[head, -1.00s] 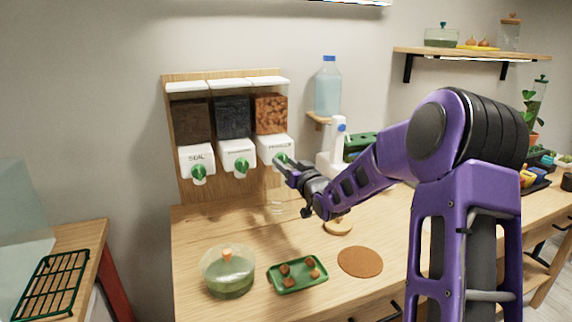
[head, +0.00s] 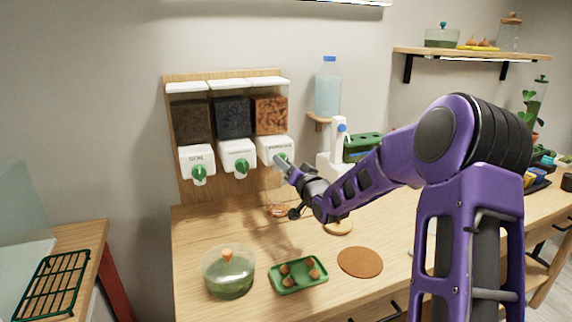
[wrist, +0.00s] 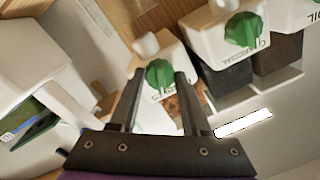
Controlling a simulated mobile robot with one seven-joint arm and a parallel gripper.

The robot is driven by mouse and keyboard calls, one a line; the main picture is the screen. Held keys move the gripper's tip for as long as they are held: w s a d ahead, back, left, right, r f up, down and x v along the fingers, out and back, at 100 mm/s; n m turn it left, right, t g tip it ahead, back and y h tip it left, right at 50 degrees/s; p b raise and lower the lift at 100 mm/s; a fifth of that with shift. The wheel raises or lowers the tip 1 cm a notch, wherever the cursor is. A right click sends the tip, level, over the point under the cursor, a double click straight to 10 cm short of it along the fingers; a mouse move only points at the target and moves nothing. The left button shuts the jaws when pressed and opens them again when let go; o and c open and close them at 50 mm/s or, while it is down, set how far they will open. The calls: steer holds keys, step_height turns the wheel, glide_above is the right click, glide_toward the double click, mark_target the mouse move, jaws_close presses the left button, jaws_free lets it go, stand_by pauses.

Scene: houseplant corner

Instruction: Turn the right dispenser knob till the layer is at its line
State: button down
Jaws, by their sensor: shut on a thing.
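The right dispenser (head: 276,148) is a white block under a bin of orange-brown bark (head: 271,114). Its green knob (head: 283,156) is mostly covered by my gripper (head: 281,162) in the head view. In the wrist view, the knob (wrist: 159,75) sits between the two fingers of my gripper (wrist: 159,73), which is shut on it. Below stands a clear glass jar (head: 277,195) with a thin reddish-brown layer (head: 277,211) at its bottom. My arm partly covers the jar, and I cannot make out a fill line.
The middle dispenser (head: 238,155) and the soil dispenser (head: 197,160) stand to the left. A lidded glass pot (head: 228,272), a green tray (head: 298,287) with brown pieces and a round cork mat (head: 360,262) lie in front.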

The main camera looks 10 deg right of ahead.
steer(key=m, duration=0.7)
steer(key=m+h+p, duration=0.1)
steer(key=m, duration=0.5)
steer(key=shift+a+m+t, duration=0.1)
steer(key=shift+m+t, duration=0.2)
steer(key=shift+m, duration=0.1)
stand_by(0.3)
steer(key=shift+c, duration=1.8)
jaws_free()
steer(key=shift+s, duration=0.15)
steer(key=p+v, duration=0.1)
steer(key=v, duration=1.6)
steer(key=shift+p, duration=0.35)
